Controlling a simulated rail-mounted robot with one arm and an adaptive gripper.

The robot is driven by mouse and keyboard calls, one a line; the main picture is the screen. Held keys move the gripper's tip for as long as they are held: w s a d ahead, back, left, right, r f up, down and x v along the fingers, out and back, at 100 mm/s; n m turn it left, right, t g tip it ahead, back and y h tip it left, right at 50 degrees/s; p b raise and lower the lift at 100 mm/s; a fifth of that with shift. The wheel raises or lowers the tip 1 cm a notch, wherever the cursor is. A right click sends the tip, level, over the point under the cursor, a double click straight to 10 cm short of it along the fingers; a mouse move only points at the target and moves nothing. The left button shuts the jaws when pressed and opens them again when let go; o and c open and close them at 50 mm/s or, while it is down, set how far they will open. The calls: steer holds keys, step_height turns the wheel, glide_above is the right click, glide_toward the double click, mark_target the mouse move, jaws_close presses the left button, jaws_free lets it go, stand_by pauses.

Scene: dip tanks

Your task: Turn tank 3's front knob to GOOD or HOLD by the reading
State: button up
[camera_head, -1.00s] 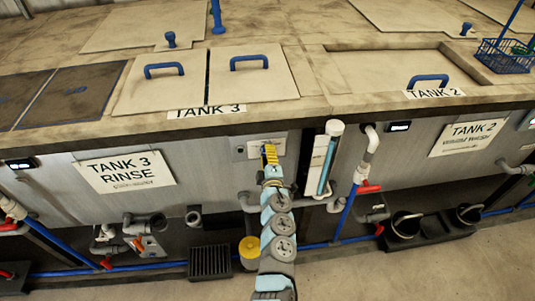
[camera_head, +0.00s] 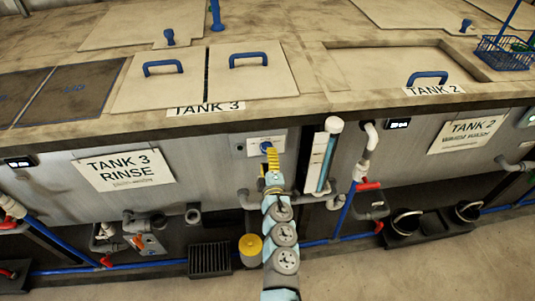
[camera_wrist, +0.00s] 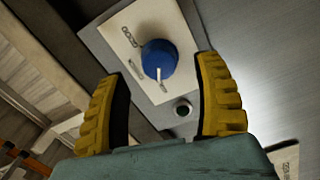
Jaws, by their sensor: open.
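The blue knob (camera_wrist: 159,59) with a white pointer line sits on a pale label plate (camera_wrist: 127,38) in the wrist view. The plate carries printed words too small to read surely. In the head view the knob (camera_head: 266,146) is on tank 3's front panel. My gripper (camera_wrist: 165,98) is open, its yellow fingers on either side below the knob, apart from it. In the head view my gripper (camera_head: 272,160) is just below the knob. A sight tube (camera_head: 327,158) with blue liquid stands right of the panel; its reading is too small to tell.
A small round dark fitting (camera_wrist: 183,107) sits beside the plate in the wrist view. Pipes with red valve handles (camera_head: 368,186) stand to the right. A yellow-capped container (camera_head: 250,246) and a black grate (camera_head: 210,259) are low down near my arm.

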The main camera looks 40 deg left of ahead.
steer(key=v, duration=0.8)
steer(key=shift+s, duration=0.15)
steer(key=shift+d+r, duration=0.1)
steer(key=shift+d, duration=0.05)
stand_by(0.3)
